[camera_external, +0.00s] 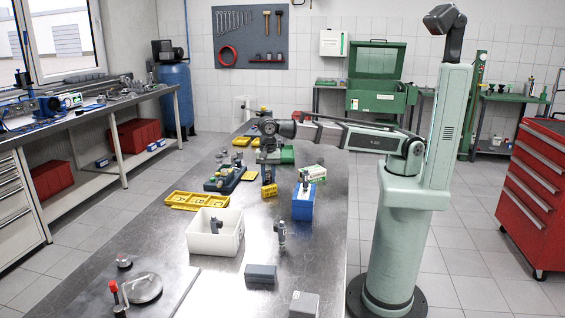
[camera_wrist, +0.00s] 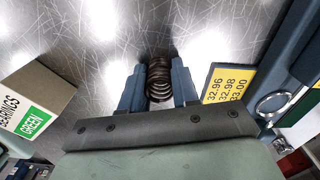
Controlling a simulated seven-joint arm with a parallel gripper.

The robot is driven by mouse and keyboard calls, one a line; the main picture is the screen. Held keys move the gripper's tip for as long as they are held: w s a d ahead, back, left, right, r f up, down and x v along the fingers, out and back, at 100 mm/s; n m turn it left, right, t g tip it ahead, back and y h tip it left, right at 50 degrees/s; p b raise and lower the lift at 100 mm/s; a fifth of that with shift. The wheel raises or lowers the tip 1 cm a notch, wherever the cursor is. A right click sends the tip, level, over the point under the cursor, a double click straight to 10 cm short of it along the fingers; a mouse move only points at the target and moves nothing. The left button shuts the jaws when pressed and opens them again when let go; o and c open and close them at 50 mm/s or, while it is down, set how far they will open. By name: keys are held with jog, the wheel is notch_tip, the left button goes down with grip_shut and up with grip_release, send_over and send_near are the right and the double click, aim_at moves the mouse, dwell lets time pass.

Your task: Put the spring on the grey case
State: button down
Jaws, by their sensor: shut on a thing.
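The spring (camera_wrist: 159,80) is a dark metal coil held between the two blue-grey fingers of my gripper (camera_wrist: 159,88) in the wrist view. In the external view my gripper (camera_external: 268,178) points down over the far part of the steel bench, and I cannot make out the spring there. Two grey boxes stand near the front of the bench, well apart from my gripper: a dark blue-grey one (camera_external: 261,272) and a lighter grey one (camera_external: 304,304). I cannot tell which is the grey case. Nothing shows on top of either.
A blue block (camera_external: 302,206) and a green-and-white box (camera_external: 312,174) stand right of my gripper. A small metal part (camera_external: 281,234) stands mid-bench. The wrist view shows a yellow number card (camera_wrist: 229,84).

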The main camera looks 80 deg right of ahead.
notch_tip(320, 180, up, 10)
jog(key=s+a+n, duration=0.3)
jog(key=s+a, duration=0.4)
jog(key=a, duration=0.6)
notch_tip(320, 180, up, 3)
jog(key=m, duration=0.3)
send_over(260, 268)
jog(key=shift+f, duration=4.85)
jog(key=shift+f, duration=0.1)
